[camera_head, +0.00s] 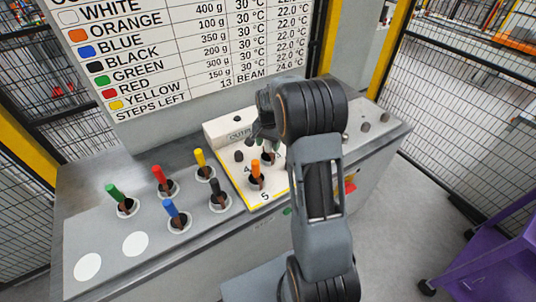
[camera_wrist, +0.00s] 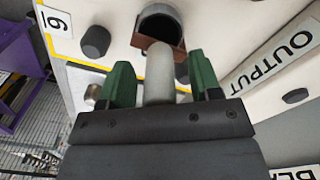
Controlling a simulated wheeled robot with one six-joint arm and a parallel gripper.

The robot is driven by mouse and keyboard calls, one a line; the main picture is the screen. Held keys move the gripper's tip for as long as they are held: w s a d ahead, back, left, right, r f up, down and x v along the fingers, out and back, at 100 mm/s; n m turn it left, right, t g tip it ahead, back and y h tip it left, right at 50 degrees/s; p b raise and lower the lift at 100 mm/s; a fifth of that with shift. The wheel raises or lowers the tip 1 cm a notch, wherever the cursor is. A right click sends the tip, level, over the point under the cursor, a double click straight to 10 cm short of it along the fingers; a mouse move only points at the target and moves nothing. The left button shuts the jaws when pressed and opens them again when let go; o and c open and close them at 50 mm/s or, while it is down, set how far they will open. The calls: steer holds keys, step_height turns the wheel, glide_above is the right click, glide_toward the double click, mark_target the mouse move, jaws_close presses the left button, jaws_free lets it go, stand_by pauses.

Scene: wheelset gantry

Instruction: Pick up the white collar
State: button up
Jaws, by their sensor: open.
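The white collar (camera_wrist: 159,78) shows in the wrist view as a pale upright peg, with a brown block (camera_wrist: 148,44) and a dark round opening beyond it on the white board. My gripper (camera_wrist: 162,82) is open, with its two green fingers on either side of the peg. Small gaps show between peg and fingers. In the camera_head view, my gripper (camera_head: 262,130) is over the white board marked OUTPUT, and my arm hides much of that board. The white peg cannot be made out there.
An orange collar (camera_head: 256,170) stands close by on the white board (camera_head: 235,166). Green (camera_head: 113,193), red (camera_head: 159,176), yellow (camera_head: 199,158), blue (camera_head: 172,209) and black (camera_head: 215,187) collars stand to the left. Two white discs (camera_head: 88,267) lie at the front left.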

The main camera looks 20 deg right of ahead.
jaws_close()
stand_by(0.4)
steer(key=shift+r, duration=0.1)
